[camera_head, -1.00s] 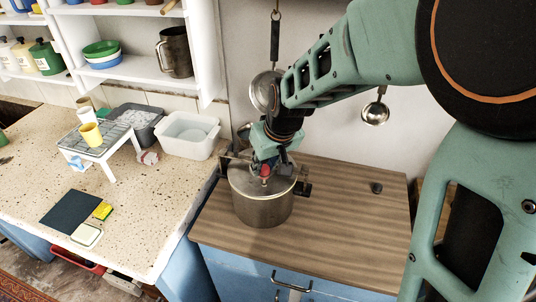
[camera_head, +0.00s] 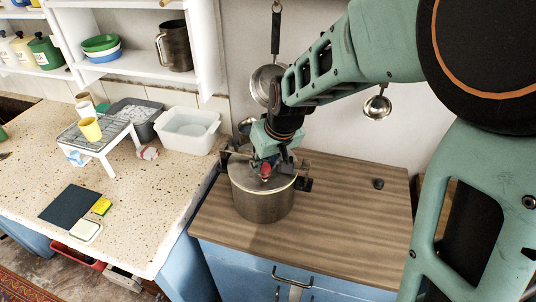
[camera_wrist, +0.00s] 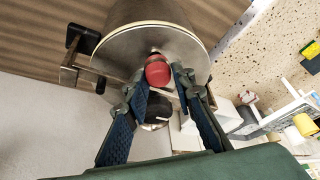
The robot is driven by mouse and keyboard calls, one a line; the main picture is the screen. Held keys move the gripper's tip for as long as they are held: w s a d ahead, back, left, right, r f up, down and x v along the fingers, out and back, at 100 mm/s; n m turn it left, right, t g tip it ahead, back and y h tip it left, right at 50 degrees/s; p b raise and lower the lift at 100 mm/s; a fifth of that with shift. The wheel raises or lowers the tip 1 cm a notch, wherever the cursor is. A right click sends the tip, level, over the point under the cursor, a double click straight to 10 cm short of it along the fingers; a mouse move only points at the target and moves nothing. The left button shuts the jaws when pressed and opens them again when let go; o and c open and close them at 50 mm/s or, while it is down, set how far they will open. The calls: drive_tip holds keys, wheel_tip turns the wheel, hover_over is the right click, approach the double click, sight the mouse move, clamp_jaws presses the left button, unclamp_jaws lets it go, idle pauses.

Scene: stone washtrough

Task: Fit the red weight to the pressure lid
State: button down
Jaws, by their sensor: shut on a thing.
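A steel pressure pot (camera_head: 262,205) stands on the wooden counter with its flat metal lid (camera_head: 243,181) on top. The lid also shows in the wrist view (camera_wrist: 125,50). My gripper (camera_head: 266,167) is over the lid, pointing down. It is shut on the small red weight (camera_head: 265,178), which sits between the two fingertips in the wrist view (camera_wrist: 158,72). The weight is over the lid, close to its middle. I cannot tell whether it touches the lid or is on a fitting. The fingers hide part of the lid.
Metal brackets with dark handles (camera_head: 304,184) are at the pot's sides. A small dark knob (camera_head: 378,184) lies on the wooden counter (camera_head: 340,215), otherwise clear at right. A white basin (camera_head: 187,131) and a rack (camera_head: 95,138) stand on the stone counter. A ladle (camera_head: 377,106) hangs behind.

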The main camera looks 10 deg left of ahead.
drive_tip(key=shift+f+b, duration=0.5)
drive_tip(key=shift+b, duration=0.05)
idle(0.6)
idle(0.4)
drive_tip(key=c, duration=1.5)
unclamp_jaws()
drive_tip(key=shift+c, duration=0.2)
drive_tip(key=shift+r, duration=0.1)
drive_tip(key=shift+r+p, duration=2.3)
drive_tip(key=shift+r, duration=1.15)
